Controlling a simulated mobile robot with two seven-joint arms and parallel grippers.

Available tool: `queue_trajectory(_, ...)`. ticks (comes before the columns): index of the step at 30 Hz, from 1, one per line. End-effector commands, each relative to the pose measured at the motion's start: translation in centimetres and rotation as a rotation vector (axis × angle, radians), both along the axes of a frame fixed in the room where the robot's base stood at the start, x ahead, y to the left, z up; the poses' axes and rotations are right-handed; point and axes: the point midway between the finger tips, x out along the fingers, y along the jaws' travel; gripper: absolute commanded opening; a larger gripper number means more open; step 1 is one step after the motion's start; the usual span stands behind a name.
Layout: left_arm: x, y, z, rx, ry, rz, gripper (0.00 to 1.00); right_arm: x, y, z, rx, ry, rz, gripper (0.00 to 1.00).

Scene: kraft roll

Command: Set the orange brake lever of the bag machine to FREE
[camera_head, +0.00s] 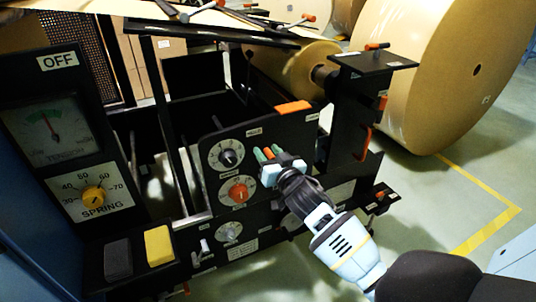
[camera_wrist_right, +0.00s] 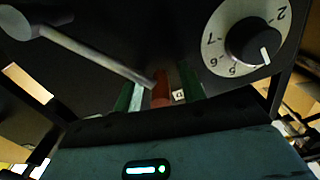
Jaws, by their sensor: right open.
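The brake lever shows in the right wrist view as a grey metal bar running from a round pivot at the upper left to an orange-red grip (camera_wrist_right: 160,88). In the head view the orange grip (camera_head: 269,153) shows at the front panel of the bag machine (camera_head: 262,130). My right gripper (camera_head: 267,154) is open, with its green-tipped fingers on either side of the grip; I cannot tell whether they touch it. The same gripper shows in the wrist view (camera_wrist_right: 158,93). No FREE marking can be read. My left gripper is not in view.
A black-knob dial (camera_head: 227,154) and an orange-knob dial (camera_head: 239,190) sit left of the gripper. An orange pad (camera_head: 293,106) lies above it. An orange handle (camera_head: 363,143) hangs on the right post. A large kraft roll (camera_head: 425,75) stands behind. Floor at right is partly open.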

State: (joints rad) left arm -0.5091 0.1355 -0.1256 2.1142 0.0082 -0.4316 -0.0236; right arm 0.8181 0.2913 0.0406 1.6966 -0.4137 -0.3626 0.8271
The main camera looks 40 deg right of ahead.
Motion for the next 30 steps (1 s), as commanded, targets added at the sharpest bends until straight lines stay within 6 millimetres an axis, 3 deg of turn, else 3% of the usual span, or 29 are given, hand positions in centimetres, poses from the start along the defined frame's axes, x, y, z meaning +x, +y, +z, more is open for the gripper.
queue_trajectory(9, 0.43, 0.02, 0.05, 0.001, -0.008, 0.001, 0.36, 0.20, -0.06, 0.06, 0.000, -0.001, 0.000, 0.39)
queue_trajectory(18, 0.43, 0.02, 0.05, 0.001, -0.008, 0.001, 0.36, 0.19, 0.02, 0.02, 0.001, 0.000, 0.001, 0.00)
queue_trajectory(30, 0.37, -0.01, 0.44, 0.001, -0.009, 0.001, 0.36, 0.13, -0.07, 0.22, 0.027, -0.006, 0.003, 0.00)
